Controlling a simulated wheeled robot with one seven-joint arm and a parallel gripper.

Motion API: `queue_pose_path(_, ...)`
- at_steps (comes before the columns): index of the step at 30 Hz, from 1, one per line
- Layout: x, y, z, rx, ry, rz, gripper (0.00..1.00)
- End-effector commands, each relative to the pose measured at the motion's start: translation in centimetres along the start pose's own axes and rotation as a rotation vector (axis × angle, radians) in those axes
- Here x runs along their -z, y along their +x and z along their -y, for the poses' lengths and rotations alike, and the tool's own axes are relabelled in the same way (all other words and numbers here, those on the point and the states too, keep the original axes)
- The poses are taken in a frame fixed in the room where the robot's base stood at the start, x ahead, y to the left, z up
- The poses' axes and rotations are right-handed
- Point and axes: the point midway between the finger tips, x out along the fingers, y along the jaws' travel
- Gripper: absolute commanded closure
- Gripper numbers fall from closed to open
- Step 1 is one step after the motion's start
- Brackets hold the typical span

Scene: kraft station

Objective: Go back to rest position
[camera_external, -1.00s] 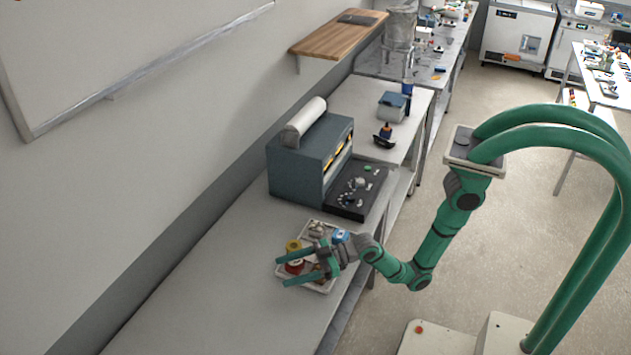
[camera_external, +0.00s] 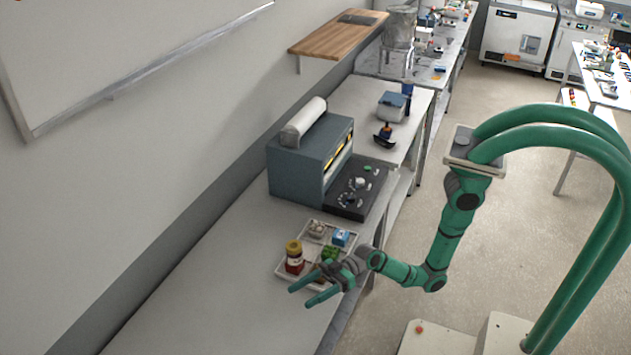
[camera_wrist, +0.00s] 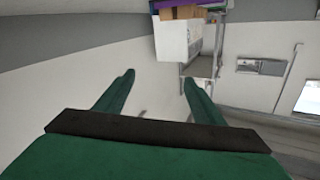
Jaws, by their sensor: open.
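My gripper (camera_external: 304,297) is open, with its two green fingers apart and nothing between them. In the external view it is over the near edge of the tray (camera_external: 283,272) on the bench, pointing left. In the wrist view the spread fingers (camera_wrist: 157,95) also show empty. The green arm runs from the column on the right down to the bench edge.
The tray holds a red jar with a yellow lid (camera_external: 294,258), a blue-and-white box (camera_external: 341,238), a green item (camera_external: 329,253) and a pale bowl (camera_external: 317,229). A grey machine (camera_external: 300,168) with a dark control panel stands behind. The bench at left is clear.

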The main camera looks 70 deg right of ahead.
Motion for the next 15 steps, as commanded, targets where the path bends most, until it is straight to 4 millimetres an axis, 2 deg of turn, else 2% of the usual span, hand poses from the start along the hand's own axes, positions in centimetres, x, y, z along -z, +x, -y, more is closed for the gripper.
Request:
queue_pose_path(5,-6.3,-2.1,3.7,0.038,0.134,0.146,0.37)
queue_pose_path(10,-13.9,-6.3,7.6,0.054,0.293,0.341,0.37)
queue_pose_path(13,-17.3,-9.0,7.8,0.012,0.379,0.417,0.37)
queue_pose_path(15,-19.1,-10.7,6.5,-0.047,0.433,0.435,0.37)
